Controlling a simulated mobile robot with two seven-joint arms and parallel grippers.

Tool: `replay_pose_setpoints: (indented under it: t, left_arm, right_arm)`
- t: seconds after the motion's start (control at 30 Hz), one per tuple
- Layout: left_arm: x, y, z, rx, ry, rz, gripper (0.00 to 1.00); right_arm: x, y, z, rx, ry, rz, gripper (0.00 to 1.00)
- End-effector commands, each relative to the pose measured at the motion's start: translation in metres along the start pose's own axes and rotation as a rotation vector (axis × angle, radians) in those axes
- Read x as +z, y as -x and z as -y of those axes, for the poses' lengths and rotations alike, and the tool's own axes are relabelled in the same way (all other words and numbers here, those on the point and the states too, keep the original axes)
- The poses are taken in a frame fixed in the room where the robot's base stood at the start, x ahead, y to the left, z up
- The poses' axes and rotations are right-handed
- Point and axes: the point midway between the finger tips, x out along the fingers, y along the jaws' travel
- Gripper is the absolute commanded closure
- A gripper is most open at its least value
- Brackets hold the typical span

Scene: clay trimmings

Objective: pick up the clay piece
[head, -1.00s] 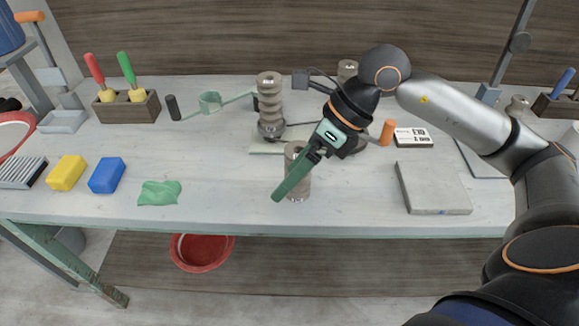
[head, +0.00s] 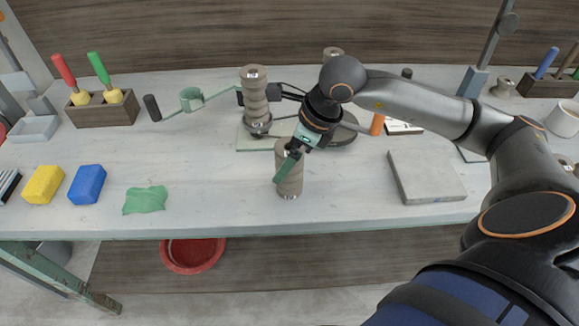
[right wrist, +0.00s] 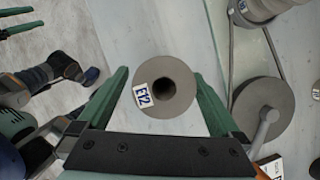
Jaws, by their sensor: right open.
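The clay piece (head: 291,186) is a grey-brown ribbed cylinder standing upright near the table's front edge. In the right wrist view it shows from above as a round top (right wrist: 178,80) with a dark centre hole and a white tag on it. My right gripper (head: 281,172) is open, pointing downward at the piece; a green finger covers part of it in the head view. In the right wrist view the fingers (right wrist: 162,78) lie either side of the piece; contact cannot be told. My left gripper (right wrist: 22,21) shows partly at the upper left, its two green fingers apart.
A taller ribbed column (head: 254,95) stands close behind. A grey slab (head: 425,177) lies to the right and a green cloth-like lump (head: 145,200) to the left. Blue (head: 87,184) and yellow (head: 43,185) blocks lie farther left. The table between lump and piece is clear.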

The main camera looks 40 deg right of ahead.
Motion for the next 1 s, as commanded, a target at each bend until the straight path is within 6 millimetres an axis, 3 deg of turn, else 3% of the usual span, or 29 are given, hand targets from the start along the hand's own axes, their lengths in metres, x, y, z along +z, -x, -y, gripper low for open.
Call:
replay_pose_setpoints:
  t: [0.2,0.5,1.0]
  left_arm:
    - [-0.004,0.003,0.0,0.0,0.0,-0.001,0.39]
    - [-0.004,0.002,0.0,-0.001,0.0,-0.002,0.39]
    - [-0.005,0.002,0.0,-0.001,0.0,-0.003,0.39]
  right_arm:
    - [-0.002,-0.031,0.002,0.003,-0.001,-0.001,0.0]
    - [-0.003,-0.037,0.002,0.001,-0.001,0.0,0.0]
    - [-0.003,-0.036,0.002,0.001,-0.001,0.0,0.55]
